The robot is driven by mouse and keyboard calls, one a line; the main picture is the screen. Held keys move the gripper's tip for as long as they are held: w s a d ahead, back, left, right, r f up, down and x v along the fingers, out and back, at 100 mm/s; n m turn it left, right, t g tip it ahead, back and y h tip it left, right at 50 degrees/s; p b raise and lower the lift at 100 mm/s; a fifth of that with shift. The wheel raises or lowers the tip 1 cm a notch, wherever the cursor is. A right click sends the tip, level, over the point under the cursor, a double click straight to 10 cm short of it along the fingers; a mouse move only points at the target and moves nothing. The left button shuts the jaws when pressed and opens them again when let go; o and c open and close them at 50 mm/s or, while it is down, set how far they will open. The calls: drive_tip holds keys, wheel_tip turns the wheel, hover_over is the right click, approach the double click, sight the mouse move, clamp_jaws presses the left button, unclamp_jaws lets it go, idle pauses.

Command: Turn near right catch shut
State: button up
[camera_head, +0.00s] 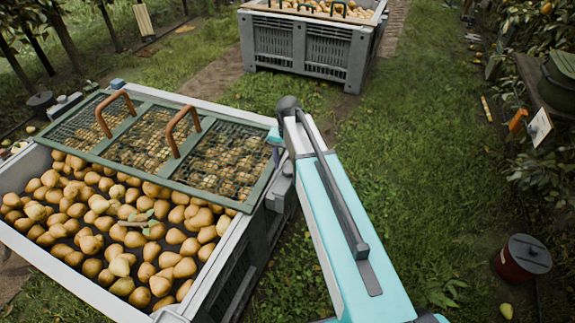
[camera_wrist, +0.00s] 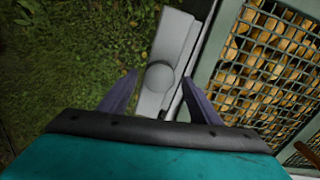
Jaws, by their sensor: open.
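A green-framed mesh lid (camera_head: 187,187) with two brown handles lies over the far part of a grey bin (camera_head: 240,235) full of pears. In the wrist view, a light grey catch (camera_wrist: 174,38) with a round boss lies along the bin's edge, beside the lid (camera_wrist: 207,68). My gripper (camera_wrist: 158,100) is open, with one dark finger on each side of the catch's near end. Whether either finger touches it is unclear.
Pears (camera_head: 130,225) lie uncovered in the near part of the bin. Another pear bin (camera_head: 300,45) stands farther back. Grass to the right is open. A dark red lidded bucket (camera_head: 522,258) and a loose pear (camera_head: 506,311) are at the lower right.

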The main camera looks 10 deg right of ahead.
drive_tip(key=shift+f, duration=0.25)
clamp_jaws()
drive_tip(key=shift+a, duration=0.2)
